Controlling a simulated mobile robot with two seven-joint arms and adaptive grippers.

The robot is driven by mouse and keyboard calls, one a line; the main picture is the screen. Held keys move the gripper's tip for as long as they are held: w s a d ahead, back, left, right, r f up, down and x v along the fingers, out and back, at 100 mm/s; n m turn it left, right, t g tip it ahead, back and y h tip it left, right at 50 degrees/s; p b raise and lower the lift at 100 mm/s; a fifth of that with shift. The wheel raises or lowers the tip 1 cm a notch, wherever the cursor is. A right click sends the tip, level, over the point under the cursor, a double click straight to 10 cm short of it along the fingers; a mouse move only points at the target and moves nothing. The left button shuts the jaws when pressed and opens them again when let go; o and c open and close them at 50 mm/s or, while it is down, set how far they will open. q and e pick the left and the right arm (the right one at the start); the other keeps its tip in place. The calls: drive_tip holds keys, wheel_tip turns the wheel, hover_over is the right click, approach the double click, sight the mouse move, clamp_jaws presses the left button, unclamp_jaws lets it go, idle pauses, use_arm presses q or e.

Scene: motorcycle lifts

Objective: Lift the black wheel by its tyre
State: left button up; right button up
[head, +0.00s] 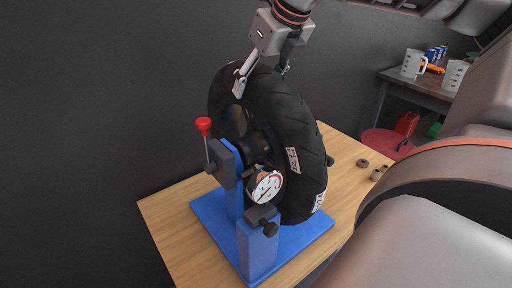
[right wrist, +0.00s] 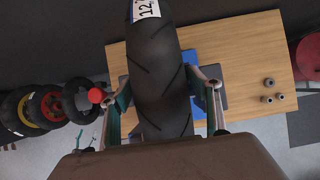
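The black wheel (head: 292,125) stands upright at the blue stand (head: 258,248), its tyre tread facing right with white labels on it. Its lower part is partly hidden by the stand's post and gauge. My right gripper (head: 262,80) comes from above, with one finger on each side of the tyre's top. The right wrist view also shows the tyre (right wrist: 160,75) between the two fingers (right wrist: 157,78). The fingertips are close to the sidewalls; I cannot tell whether both touch. My left gripper is not in view.
The stand carries a round dial gauge (head: 266,187) and a red-knobbed lever (head: 204,125) close to the wheel. It sits on a wooden table (head: 170,217). Small brown rings (head: 362,163) lie at the right. A bench (head: 426,90) with jugs stands behind.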

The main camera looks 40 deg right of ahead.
drive_tip(key=c, duration=1.2)
drive_tip(key=shift+w+r, duration=0.15)
drive_tip(key=shift+r, duration=0.2)
clamp_jaws()
